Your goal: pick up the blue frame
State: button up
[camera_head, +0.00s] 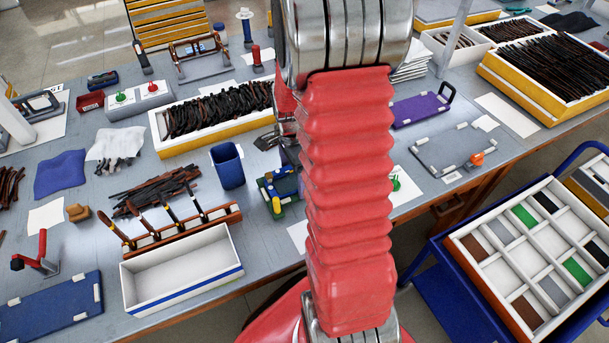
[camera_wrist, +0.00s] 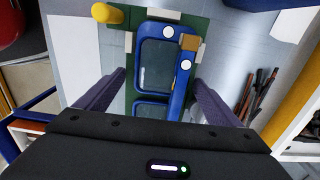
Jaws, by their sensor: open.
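The blue frame (camera_wrist: 178,98) lies in a green fixture (camera_wrist: 116,40) with white and tan clamp pieces around it. In the wrist view its upper lens opening shows whole, and the lower part runs behind my gripper body. In the head view the blue frame (camera_head: 285,187) shows small on the green fixture, left of my red arm. My gripper (camera_wrist: 159,80) is open and empty, with one dark finger on each side of the frame. I cannot tell how high the fingers are above it. In the head view my arm hides most of the gripper.
A blue cup (camera_head: 228,166) stands just left of the fixture. A white box (camera_head: 183,272) and a rack of tools (camera_head: 180,232) are nearer the front left. A crate of dark frames (camera_head: 160,143) lies behind. A blue trolley with a sorting tray (camera_head: 468,238) stands right.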

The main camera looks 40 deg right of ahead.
aim_at(294, 179)
dwell(0.5)
jog(key=c, duration=1.3)
jog(key=shift+r, duration=0.15)
notch_tip(294, 179, up, 10)
jog(key=shift+f, duration=0.1)
dwell(0.3)
